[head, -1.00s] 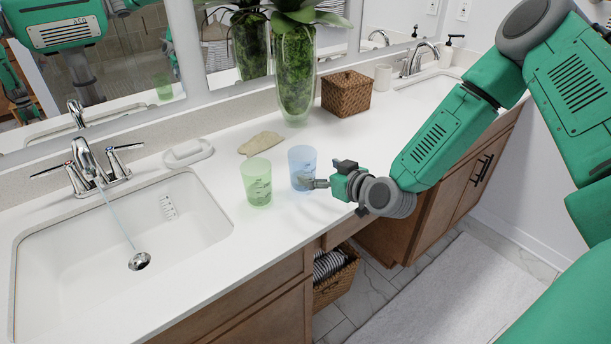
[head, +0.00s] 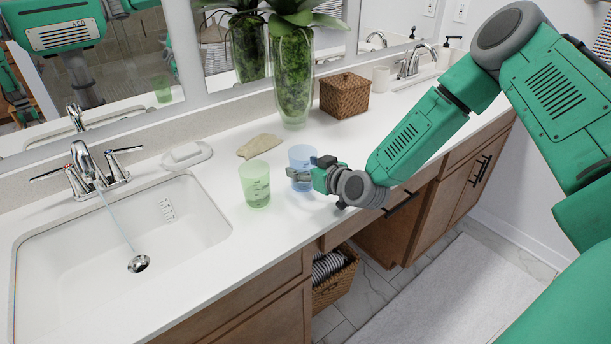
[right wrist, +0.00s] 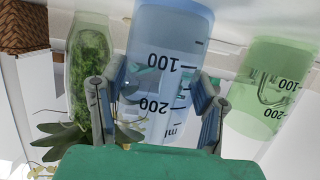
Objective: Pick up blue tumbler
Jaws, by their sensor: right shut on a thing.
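The blue tumbler (head: 301,160) is see-through and stands upright on the white counter, right of the green tumbler (head: 255,184). My right gripper (head: 299,175) reaches it from the right and is shut on its side. In the right wrist view the blue tumbler (right wrist: 165,70) shows its measuring marks and sits between the two fingers of my right gripper (right wrist: 158,108). The green tumbler also shows there at the right (right wrist: 262,85), apart from the fingers. My left gripper is not in view.
A tall plant vase (head: 293,80) and a wicker box (head: 344,95) stand behind. A beige cloth (head: 259,145) and a soap dish (head: 187,155) lie left of them. A sink (head: 110,245) opens at the left. The counter's front edge is close to my right arm.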

